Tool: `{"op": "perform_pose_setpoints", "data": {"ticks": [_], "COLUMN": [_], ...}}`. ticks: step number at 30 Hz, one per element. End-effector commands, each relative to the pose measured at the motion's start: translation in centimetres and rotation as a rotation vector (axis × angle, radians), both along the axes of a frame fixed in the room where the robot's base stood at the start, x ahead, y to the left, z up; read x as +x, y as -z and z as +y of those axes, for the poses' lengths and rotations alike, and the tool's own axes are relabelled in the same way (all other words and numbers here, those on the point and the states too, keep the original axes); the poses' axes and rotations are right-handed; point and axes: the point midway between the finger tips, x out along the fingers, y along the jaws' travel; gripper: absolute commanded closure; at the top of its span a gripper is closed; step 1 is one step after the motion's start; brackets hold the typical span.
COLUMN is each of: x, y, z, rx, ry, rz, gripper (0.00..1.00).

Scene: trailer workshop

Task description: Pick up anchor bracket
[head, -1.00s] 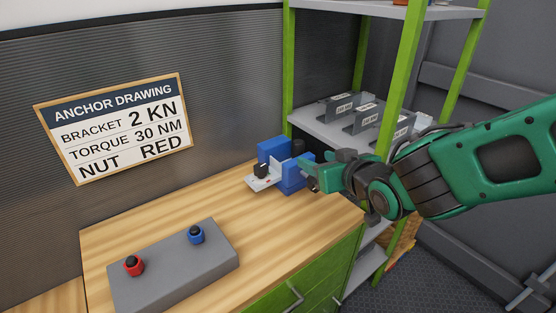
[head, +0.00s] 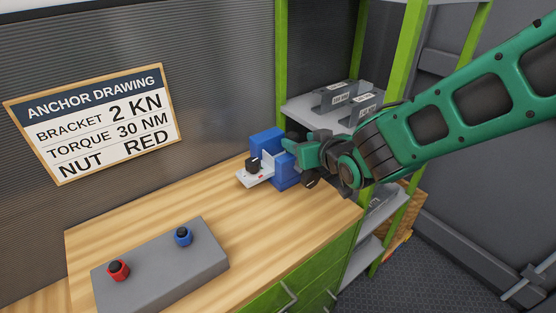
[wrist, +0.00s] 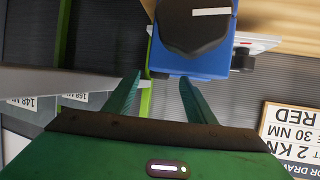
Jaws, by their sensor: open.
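Grey metal brackets with white labels (head: 335,99) stand on the shelf behind the bench; my arm hides part of the shelf. Labelled pieces also show at the left of the wrist view (wrist: 36,103), their small text hard to read. I cannot tell which one is the anchor bracket. A blue vise-like block (head: 284,174) stands on the bench with a pale angled plate (head: 255,178) carrying a black knob at its left side. My gripper (head: 289,145) is open, close beside the block's right side. In the wrist view its fingers (wrist: 160,98) are apart with nothing between them, near the blue block (wrist: 190,66).
A grey box with a red button (head: 118,270) and a blue button (head: 183,237) lies on the wooden bench (head: 190,200). A sign (head: 95,122) reads bracket 2 KN, torque 30 NM, nut red. Green shelf posts (head: 281,70) stand close to my arm.

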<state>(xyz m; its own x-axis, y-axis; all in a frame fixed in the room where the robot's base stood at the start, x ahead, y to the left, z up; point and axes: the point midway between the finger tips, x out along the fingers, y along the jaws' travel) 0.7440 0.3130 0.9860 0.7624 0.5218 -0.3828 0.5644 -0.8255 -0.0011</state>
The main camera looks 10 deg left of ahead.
Motion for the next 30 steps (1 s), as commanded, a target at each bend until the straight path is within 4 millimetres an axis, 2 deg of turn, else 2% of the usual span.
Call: {"op": "perform_pose_setpoints", "data": {"ticks": [6,16,17,23,30], "x": [2.3,2.8,2.8,2.8,2.8], "y": [1.1,1.3,1.3,1.3,1.2], "z": [1.4,1.7,1.7,1.7,1.7], "rx": [-0.001,0.000,0.000,0.000,0.002], "ry": [0.000,0.001,0.001,0.001,0.001], "rz": [0.001,0.000,0.000,0.000,-0.001], "gripper": [0.49,0.49,0.52,1.00,1.00]}}
